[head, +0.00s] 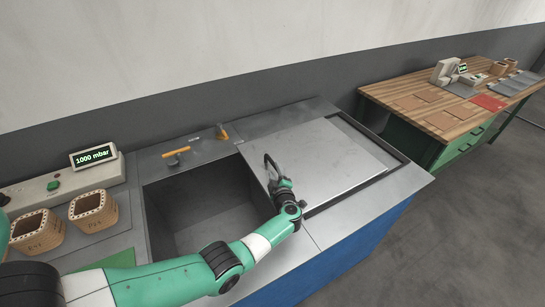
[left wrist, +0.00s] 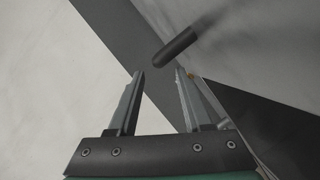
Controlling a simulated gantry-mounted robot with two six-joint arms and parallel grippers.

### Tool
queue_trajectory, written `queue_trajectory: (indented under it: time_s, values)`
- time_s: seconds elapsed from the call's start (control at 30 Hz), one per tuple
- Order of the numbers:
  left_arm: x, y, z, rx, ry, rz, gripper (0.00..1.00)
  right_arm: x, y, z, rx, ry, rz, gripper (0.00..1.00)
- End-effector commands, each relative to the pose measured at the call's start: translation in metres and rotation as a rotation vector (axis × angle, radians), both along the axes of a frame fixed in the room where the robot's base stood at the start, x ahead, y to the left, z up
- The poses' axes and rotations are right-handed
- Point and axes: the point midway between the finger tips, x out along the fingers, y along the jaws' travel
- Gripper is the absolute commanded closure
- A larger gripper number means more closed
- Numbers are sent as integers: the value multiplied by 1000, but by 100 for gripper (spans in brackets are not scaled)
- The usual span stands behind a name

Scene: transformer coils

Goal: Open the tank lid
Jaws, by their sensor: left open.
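The tank lid (head: 335,160) is a flat grey metal plate lying over the right part of the bench top. To its left the tank (head: 190,205) shows as an open, dark grey rectangular cavity. My left gripper (head: 269,163) is at the lid's left edge, beside the opening. In the left wrist view its two fingers (left wrist: 160,74) are apart, with nothing held between them. A dark rounded bar (left wrist: 176,48), perhaps a lid handle, shows just beyond the fingertips, apart from them. My right gripper is not in view.
Two orange-handled fittings (head: 176,152) (head: 222,132) stand behind the opening. A pressure display (head: 94,155) reads 1000 mbar at the left. Two brown coils (head: 93,211) (head: 37,231) stand below it. A wooden workbench (head: 430,105) is at the back right, across free floor.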

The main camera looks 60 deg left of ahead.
Motion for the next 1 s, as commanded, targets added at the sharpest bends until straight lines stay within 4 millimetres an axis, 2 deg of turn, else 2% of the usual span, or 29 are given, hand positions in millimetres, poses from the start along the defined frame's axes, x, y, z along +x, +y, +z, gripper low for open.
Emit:
queue_trajectory:
  time_s: [0.03, 0.07, 0.27, 0.87, 0.93, 1.0]
  values:
    - [-2, -12, 10, 0, 1, -3, 50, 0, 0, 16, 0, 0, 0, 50]
    - [-4, -18, 11, -1, 1, -4, 50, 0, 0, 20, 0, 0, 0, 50]
    - [-11, -43, 11, 0, -1, -1, 50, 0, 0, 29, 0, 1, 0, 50]
    - [-11, -45, 9, 0, -1, 0, 50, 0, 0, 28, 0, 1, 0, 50]
    - [-8, -49, 10, 0, -3, -10, 50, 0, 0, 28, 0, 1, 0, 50]
    - [6, -60, 20, 3, -20, -35, 50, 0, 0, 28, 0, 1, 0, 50]
